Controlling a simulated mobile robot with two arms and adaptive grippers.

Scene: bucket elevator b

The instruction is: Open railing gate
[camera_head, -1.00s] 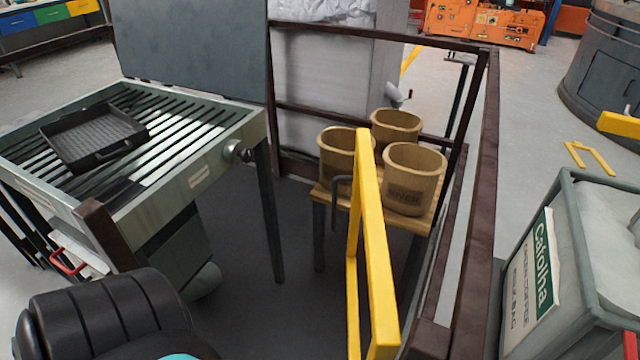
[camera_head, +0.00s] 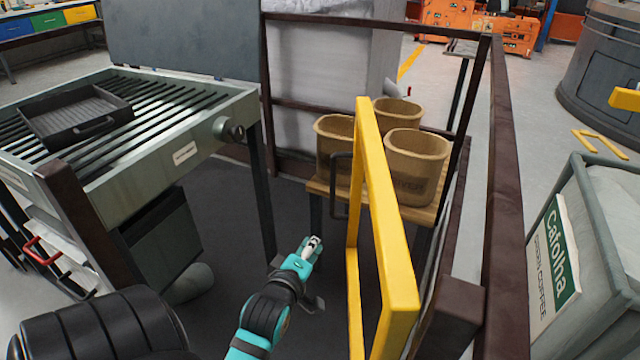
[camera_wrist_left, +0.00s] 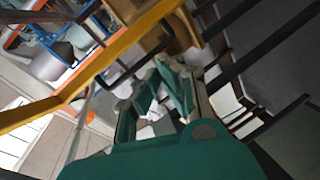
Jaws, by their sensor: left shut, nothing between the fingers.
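The yellow railing gate (camera_head: 391,262) stands swung inward, seen nearly edge-on, in the middle of the head view. Its dark handle (camera_head: 338,186) sticks out on the left side of the frame. My left gripper (camera_head: 314,243) is shut and empty, to the left of the gate and below the handle, apart from both. In the left wrist view the gripper fingers (camera_wrist_left: 165,88) show close to the yellow gate bar (camera_wrist_left: 95,65) and the dark handle (camera_wrist_left: 128,72). My right gripper is not in view.
A wooden stand with several tan buckets (camera_head: 415,165) is behind the gate. A grey grated table (camera_head: 160,150) with a black tray (camera_head: 75,115) stands at left. Brown railing (camera_head: 505,200) and a coffee bag bin (camera_head: 560,265) are at right.

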